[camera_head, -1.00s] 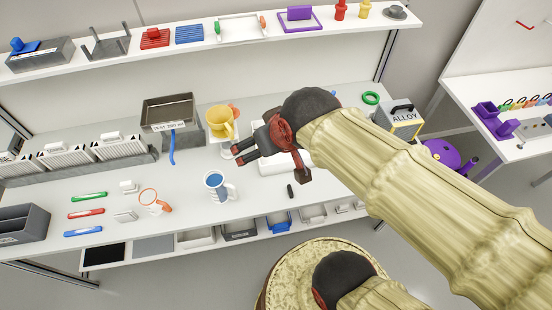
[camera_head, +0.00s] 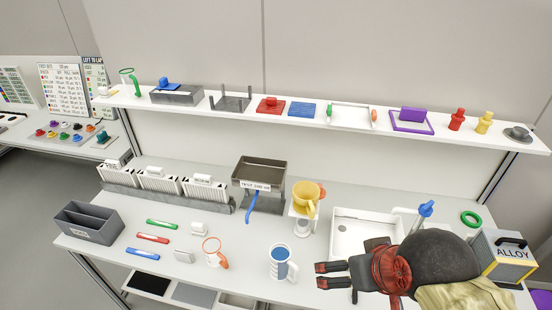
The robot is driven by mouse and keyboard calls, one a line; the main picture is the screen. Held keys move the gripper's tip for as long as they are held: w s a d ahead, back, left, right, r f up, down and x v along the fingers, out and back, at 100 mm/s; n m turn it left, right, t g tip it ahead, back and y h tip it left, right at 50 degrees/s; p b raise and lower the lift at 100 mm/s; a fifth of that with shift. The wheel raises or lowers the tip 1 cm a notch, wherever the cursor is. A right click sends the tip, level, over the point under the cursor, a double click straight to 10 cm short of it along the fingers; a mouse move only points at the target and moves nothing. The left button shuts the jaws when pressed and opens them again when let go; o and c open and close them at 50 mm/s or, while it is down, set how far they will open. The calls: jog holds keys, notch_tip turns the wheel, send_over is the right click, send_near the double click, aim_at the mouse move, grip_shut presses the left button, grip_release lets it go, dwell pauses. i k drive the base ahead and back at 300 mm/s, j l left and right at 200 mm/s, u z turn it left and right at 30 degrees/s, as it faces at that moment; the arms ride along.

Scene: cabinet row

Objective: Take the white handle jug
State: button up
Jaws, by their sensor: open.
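A jug with a blue inside and a pale handle (camera_head: 281,263) stands upright on the workbench, front centre. Another jug with an orange rim and orange handle (camera_head: 214,252) stands to its left. A clear jug with a green handle (camera_head: 129,82) stands on the upper shelf at the far left. My gripper (camera_head: 320,275) is open and empty, its red-tipped fingers pointing left. It appears to the right of the blue jug, apart from it in the picture. Their difference in height is hard to tell.
A yellow funnel cup (camera_head: 306,193) on a stand, a sink (camera_head: 366,235) and a tray on a stand (camera_head: 260,172) are behind. An ALLOY box (camera_head: 503,257) is at the right. Coloured sticks and a grey bin (camera_head: 89,222) lie left. The shelf overhangs the back.

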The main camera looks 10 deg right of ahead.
aim_at(281, 254)
jog(key=i+j, duration=0.1)
jog(key=j, duration=0.4)
jog(key=i+j, duration=0.1)
jog(key=j, duration=0.9)
jog(key=j+z, duration=0.2)
jog(key=z, duration=0.2)
jog(key=j+z, duration=0.25)
jog(key=z, duration=0.15)
jog(key=j+z, duration=0.2)
jog(key=z, duration=0.2)
jog(key=i+j, duration=0.05)
